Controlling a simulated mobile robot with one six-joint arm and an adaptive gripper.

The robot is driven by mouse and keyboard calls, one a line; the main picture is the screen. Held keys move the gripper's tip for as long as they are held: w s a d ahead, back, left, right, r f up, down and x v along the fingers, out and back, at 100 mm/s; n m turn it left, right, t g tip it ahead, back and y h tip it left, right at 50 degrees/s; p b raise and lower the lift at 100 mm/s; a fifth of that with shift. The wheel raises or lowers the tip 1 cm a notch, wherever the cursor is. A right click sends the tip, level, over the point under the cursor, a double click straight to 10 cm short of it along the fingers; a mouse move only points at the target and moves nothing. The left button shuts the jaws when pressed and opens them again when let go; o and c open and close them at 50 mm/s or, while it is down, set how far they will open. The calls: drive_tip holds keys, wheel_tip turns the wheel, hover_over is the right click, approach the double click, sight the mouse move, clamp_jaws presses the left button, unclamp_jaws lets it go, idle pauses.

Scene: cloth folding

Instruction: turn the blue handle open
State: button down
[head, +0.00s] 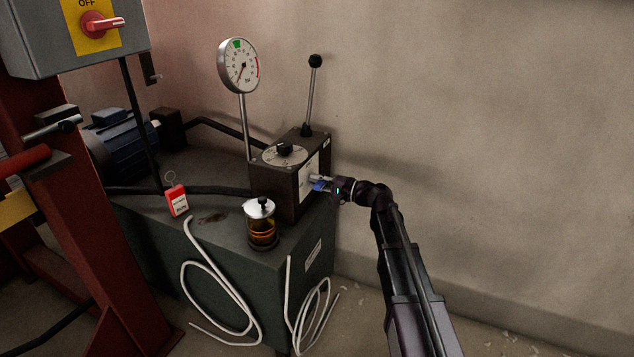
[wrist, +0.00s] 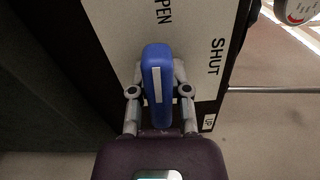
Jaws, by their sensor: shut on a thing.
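The blue handle (wrist: 158,95) has a white stripe and sits in front of a pale plate (wrist: 195,55) lettered SHUT at the right and "PEN" at the top, its first letter cut off. In the wrist view the handle's long axis runs up the picture, its upper end below the "PEN" lettering. My gripper (wrist: 158,70) is shut on the handle, one finger on each side. In the head view the handle (head: 319,187) shows as a small blue patch at the dark valve block's right face, with my gripper (head: 325,181) at it.
The dark block (head: 275,185) carries a dial and an upright black-knobbed lever (head: 311,95). A gauge (head: 239,66) stands behind. An amber jar (head: 262,232) and red tag (head: 177,200) are on the green tank (head: 230,270). The wall side at right is clear.

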drive_tip(key=shift+n, duration=0.5)
drive_tip(key=c, duration=0.6)
unclamp_jaws()
drive_tip(key=shift+v, duration=6.05)
drive_tip(key=shift+s+a, duration=0.1)
